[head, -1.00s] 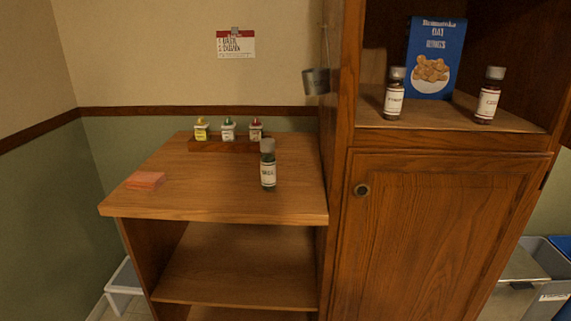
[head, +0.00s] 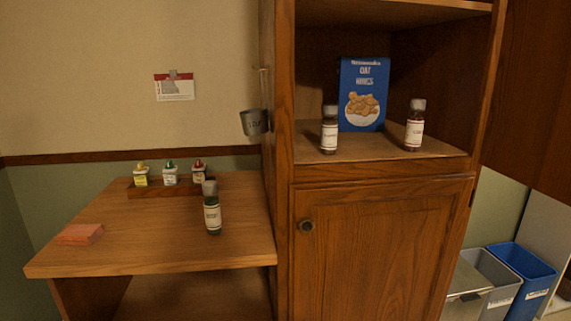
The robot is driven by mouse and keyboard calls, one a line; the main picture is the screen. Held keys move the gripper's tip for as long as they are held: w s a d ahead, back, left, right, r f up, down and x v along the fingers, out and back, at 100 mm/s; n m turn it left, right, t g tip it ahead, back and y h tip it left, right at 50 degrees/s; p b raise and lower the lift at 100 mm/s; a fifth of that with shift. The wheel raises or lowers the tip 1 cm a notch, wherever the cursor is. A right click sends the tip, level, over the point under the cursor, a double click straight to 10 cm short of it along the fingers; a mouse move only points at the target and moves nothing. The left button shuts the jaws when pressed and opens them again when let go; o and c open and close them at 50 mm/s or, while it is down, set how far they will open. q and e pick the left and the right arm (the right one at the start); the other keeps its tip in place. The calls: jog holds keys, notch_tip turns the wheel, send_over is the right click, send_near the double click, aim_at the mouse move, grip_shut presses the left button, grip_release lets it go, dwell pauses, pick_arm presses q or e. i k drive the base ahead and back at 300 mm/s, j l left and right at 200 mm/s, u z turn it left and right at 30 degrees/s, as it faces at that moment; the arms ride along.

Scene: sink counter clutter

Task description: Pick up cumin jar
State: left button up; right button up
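Three similar spice jars with grey lids and white labels are in view. One jar with dark green contents (head: 212,210) stands upright on the wooden counter. A second jar with dark contents (head: 329,132) stands on the open cabinet shelf at left. A third jar with reddish-brown contents (head: 414,128) stands further right on that shelf. The label print is too small to tell surely which is the cumin jar. Neither of my grippers is in view.
A blue oat rings box (head: 363,94) stands between and behind the shelf jars. The counter (head: 150,245) holds a rack (head: 165,190) with three small bottles and an orange sponge (head: 80,234). A metal cup (head: 254,122) hangs on the cabinet side. Bins (head: 527,278) stand at lower right.

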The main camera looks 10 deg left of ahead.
aim_at(330, 121)
jog(key=l+u, duration=0.25)
jog(key=l, duration=0.9)
jog(key=l+u, duration=0.25)
jog(key=l, duration=0.95)
